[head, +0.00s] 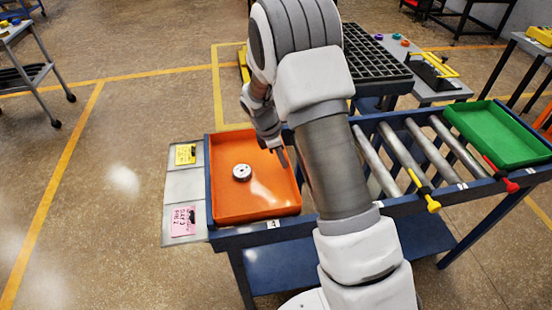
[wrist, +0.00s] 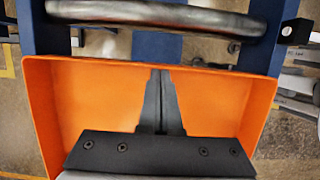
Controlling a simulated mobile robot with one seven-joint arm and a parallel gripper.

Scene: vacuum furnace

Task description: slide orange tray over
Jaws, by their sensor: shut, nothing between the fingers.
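The orange tray (head: 225,200) sits at the left end of the blue roller table in the head view. The round part is not visible in the wrist view.
Bare rollers (head: 405,160) run right of my arm to a green tray (head: 500,132) at the far end. Yellow (head: 433,204) and red (head: 511,186) handles stick out at the front rail. Cards, yellow (head: 185,154) and pink (head: 183,221), lie on a side shelf at left.

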